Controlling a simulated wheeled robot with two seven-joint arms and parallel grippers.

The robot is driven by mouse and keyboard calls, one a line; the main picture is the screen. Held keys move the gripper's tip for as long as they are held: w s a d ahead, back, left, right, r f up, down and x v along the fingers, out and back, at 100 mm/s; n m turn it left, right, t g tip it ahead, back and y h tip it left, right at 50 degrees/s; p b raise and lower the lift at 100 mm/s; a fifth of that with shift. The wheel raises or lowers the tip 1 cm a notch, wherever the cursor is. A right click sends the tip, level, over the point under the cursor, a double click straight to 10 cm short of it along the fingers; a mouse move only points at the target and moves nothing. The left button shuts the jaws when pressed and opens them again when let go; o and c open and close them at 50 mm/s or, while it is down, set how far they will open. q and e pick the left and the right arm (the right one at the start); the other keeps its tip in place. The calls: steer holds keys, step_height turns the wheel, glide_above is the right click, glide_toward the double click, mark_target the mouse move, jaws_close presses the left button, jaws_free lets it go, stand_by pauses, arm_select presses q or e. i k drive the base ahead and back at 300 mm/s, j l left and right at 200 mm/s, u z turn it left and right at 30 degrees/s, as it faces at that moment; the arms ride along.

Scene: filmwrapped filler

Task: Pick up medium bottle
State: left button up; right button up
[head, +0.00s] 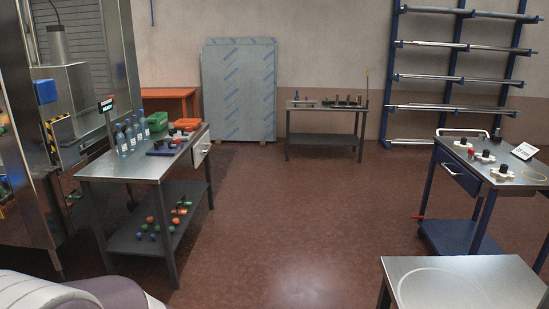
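Several clear bottles with blue caps stand upright in a row on the steel table (150,168) at the left. One of these bottles (121,141) is at the front of the row, and the others stand behind it towards the back. Which one is the medium bottle I cannot tell at this size. Neither of my grippers is clearly visible in the head view.
A blue trolley (456,178) with small parts stands at the right, and a bare steel table (455,282) is at the front right. A workbench (325,107) and wrapped panel (239,90) are at the back. The middle red-brown floor (285,215) is clear.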

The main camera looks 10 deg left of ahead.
mark_target(129, 136)
steer(key=i, duration=3.8)
steer(key=i+u, duration=0.3)
steer(key=u, duration=0.15)
steer(key=i+l+u, duration=0.15)
steer(key=u, duration=0.3)
steer(key=i+l+u, duration=0.25)
steer(key=u, duration=0.2)
steer(key=i+l+u, duration=0.25)
steer(key=u, duration=0.25)
steer(key=i+l+u, duration=0.15)
steer(key=l+u, duration=0.3)
steer(key=u, duration=0.4)
